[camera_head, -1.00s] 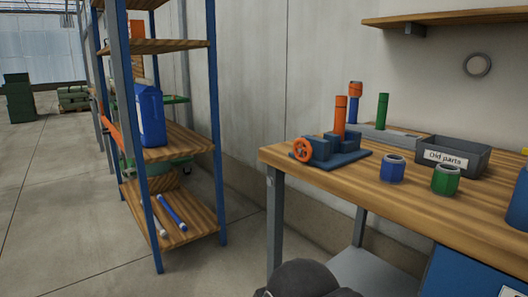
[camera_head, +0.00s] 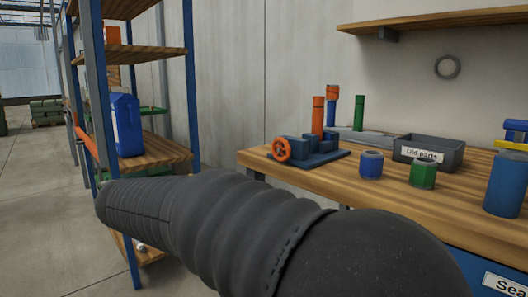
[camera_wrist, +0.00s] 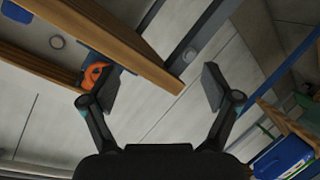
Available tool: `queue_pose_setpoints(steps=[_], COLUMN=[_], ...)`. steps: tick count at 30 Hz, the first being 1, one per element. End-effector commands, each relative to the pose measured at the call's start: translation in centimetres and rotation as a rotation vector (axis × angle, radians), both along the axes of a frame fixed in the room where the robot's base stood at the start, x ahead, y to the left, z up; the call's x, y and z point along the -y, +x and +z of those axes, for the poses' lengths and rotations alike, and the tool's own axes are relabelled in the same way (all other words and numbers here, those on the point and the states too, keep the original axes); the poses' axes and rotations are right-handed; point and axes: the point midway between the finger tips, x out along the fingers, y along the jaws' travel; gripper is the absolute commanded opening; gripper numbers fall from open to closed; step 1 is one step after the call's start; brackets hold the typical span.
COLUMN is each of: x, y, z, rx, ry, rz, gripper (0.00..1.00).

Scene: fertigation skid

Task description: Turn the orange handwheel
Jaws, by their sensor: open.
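The orange handwheel (camera_head: 282,149) is mounted on the left end of a blue vise-like fixture (camera_head: 312,150) at the left corner of the wooden workbench. In the wrist view the handwheel (camera_wrist: 94,74) shows at the upper left, partly hidden behind my left finger and near the bench edge. My gripper (camera_wrist: 155,90) is open and empty, its two fingers wide apart, and it is not touching the wheel. In the head view my dark arm covers the lower middle, and the gripper itself cannot be seen there.
The workbench (camera_head: 400,198) also holds a blue jar (camera_head: 371,164), a green jar (camera_head: 423,173), a grey "Old parts" bin (camera_head: 438,155) and a blue cylinder (camera_head: 505,185). A shelf rack with a blue jug (camera_head: 126,125) stands left. A wall shelf (camera_head: 440,20) hangs above the bench.

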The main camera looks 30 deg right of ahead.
Motion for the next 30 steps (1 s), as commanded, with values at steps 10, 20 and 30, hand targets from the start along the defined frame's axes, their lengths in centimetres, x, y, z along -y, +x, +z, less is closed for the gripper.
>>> queue_pose_setpoints(steps=[10,20,30], x=[1.6,3.2,9.0], y=[-1.1,-1.0,0.5], z=[9.5,9.5,9.5], rx=[0.639,0.710,0.707], ry=[-0.130,-0.108,-0.107], rz=[-0.192,-0.213,-0.212], gripper=[0.88,0.88,0.88])
